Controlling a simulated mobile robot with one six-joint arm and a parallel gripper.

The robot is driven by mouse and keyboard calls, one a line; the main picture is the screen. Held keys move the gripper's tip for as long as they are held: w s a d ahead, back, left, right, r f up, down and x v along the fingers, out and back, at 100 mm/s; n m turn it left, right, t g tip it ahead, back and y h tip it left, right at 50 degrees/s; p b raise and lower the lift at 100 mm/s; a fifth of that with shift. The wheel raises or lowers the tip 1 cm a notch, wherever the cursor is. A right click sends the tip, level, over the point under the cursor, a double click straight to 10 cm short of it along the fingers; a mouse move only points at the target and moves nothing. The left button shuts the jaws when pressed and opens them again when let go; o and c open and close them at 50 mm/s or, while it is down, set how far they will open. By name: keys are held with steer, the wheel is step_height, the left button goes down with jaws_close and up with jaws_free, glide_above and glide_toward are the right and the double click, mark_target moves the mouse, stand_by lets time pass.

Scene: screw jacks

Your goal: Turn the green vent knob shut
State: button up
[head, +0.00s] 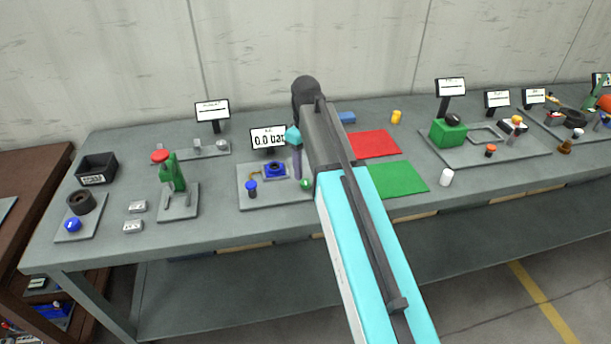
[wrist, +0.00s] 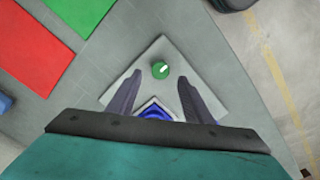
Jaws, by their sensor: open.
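The green vent knob (wrist: 160,69) shows in the wrist view as a round green knob with a white mark, on a light grey plate (wrist: 158,48). In the head view a small part of the green knob (head: 306,183) shows at the right end of the plate, beside my arm. My gripper (wrist: 158,84) is open and empty in the wrist view. The knob lies between the lines of its two dark fingers, slightly beyond the tips. I cannot tell the height of the fingertips above it. In the head view my arm hides most of the gripper.
A blue part (head: 275,169) and a blue-topped knob (head: 252,187) are on the same plate. A display reading 0.0 bar (head: 268,139) stands behind it. Red (head: 374,143) and green (head: 398,179) mats lie to the right. A red-and-green device (head: 173,172) stands left.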

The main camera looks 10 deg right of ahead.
mark_target(305, 181)
steer(key=shift+f+p, duration=0.5)
steer(key=shift+f, duration=1.95)
steer(key=shift+a, duration=0.1)
steer(key=c, duration=1.1)
steer(key=shift+o, duration=0.2)
